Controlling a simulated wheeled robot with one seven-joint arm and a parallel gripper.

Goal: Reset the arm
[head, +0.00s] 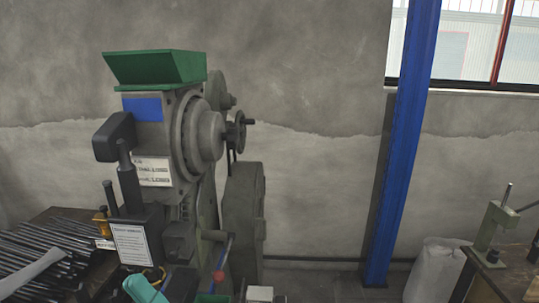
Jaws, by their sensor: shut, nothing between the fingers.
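My gripper is not in this head view, and neither are its fingertips. A grey rivet press (205,140) stands left of the middle, upright against the wall. It has a green hopper (155,68) on top, a blue panel (142,108) and a round wheel housing on its right side. No part of my arm can be made out for sure.
Dark rods (50,245) lie piled on a table at the lower left, with a pale curved piece over them. A teal object (145,290) is cut off at the bottom. A blue column (405,140), white sack (435,270) and workbench (505,272) stand right.

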